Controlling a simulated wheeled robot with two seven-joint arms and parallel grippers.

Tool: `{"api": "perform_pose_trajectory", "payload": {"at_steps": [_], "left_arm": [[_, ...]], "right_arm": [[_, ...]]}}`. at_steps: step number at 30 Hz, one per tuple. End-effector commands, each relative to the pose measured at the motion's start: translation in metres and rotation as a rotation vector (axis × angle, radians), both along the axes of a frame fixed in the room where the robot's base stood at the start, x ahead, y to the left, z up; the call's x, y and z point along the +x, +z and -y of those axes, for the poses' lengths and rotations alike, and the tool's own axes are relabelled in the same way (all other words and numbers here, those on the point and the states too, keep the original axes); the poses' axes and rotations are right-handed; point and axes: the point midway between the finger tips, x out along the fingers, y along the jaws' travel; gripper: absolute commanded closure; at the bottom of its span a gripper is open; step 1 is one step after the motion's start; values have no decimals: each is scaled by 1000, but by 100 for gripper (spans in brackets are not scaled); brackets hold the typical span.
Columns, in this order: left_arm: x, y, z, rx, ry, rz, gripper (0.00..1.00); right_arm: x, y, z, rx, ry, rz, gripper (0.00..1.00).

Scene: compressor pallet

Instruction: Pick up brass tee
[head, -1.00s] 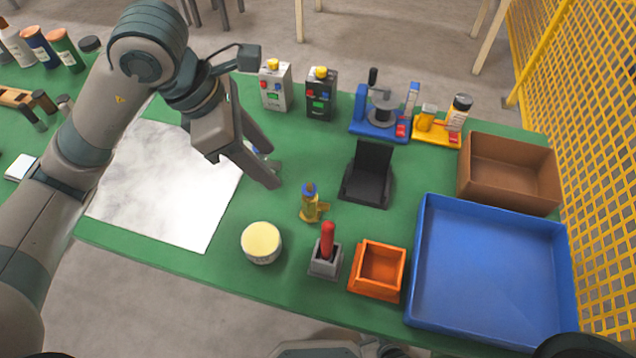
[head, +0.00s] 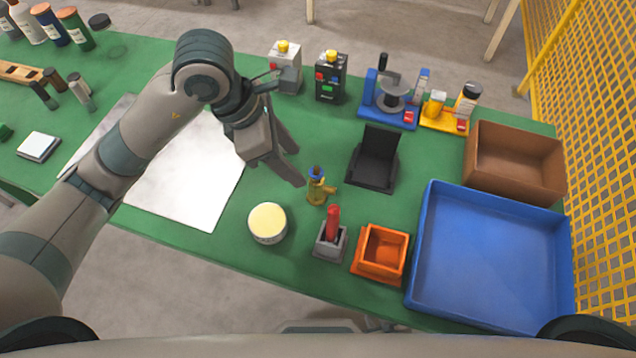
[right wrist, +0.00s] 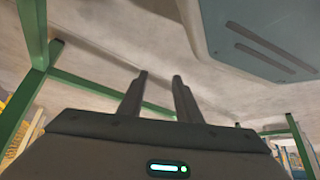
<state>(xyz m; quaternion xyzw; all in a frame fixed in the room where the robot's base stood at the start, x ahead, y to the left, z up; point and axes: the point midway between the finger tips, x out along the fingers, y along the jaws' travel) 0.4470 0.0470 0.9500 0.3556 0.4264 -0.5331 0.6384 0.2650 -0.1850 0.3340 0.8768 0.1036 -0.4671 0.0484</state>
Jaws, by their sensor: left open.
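The brass tee (head: 317,193) stands upright on the green table in the head view, with a blue ring near its top and a side branch pointing right. My left gripper (head: 297,168) is open, its fingers pointing down and right. Its fingertips are just left of and above the tee in the picture, apart from it as far as I can tell. Nothing is between the fingers. My right gripper (right wrist: 160,78) shows only in the right wrist view, with its two fingers apart and empty, below the table's level near green frame legs.
A round cream-lidded tub (head: 268,223), a grey holder with a red handle (head: 331,239) and an orange box (head: 381,252) stand in front of the tee. A black angled stand (head: 374,160) is to its right. A blue tray (head: 490,255) and brown bin (head: 515,163) fill the right end.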

Motion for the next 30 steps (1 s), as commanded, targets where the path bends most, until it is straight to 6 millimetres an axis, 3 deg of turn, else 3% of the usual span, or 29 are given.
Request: {"api": "perform_pose_trajectory", "payload": {"at_steps": [6, 10, 30], "left_arm": [[1, -34, 14, 2, 1, -5, 52], [3, -46, 19, 1, 1, -3, 52], [3, -58, 27, 0, 1, -4, 52]], "right_arm": [[-24, -8, 8, -17, -1, -62, 69], [-38, -14, 9, -22, -1, -97, 69], [-44, -13, 9, -27, -1, -116, 69]]}}
